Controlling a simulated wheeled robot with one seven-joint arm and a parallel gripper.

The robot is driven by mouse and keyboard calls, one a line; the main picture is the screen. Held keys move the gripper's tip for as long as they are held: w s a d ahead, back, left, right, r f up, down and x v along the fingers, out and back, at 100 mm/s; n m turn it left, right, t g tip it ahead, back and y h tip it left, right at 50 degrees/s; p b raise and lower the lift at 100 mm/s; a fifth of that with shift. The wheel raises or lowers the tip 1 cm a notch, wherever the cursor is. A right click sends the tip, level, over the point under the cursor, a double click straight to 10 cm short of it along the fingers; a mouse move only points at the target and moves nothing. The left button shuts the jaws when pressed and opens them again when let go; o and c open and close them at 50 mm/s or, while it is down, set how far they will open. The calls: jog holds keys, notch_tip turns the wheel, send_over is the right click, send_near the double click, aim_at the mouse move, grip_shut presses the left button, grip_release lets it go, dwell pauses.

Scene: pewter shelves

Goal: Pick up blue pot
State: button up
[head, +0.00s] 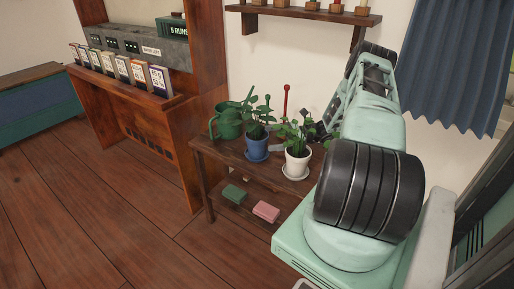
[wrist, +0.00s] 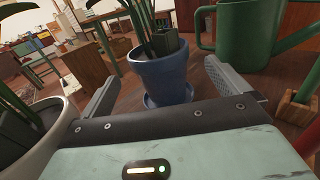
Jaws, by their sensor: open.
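The blue pot (head: 256,148) holds a green plant and stands on a blue saucer on the small wooden table (head: 228,150). In the wrist view the blue pot (wrist: 163,76) is ahead of my gripper (wrist: 160,85), roughly between its two spread fingers. The gripper is open with nothing held. The fingertips look apart from the pot, but the exact gap is hard to judge. In the head view my arm hides most of the gripper.
A white pot (head: 297,165) with a plant stands close on one side, also seen in the wrist view (wrist: 48,140). A green watering can (head: 226,122) is close on the other side (wrist: 236,28). Green (head: 234,194) and pink (head: 266,211) items lie on the lower shelf.

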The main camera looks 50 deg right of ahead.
aim_at(257, 139)
jog(key=shift+x, duration=2.85)
jog(key=c, duration=1.6)
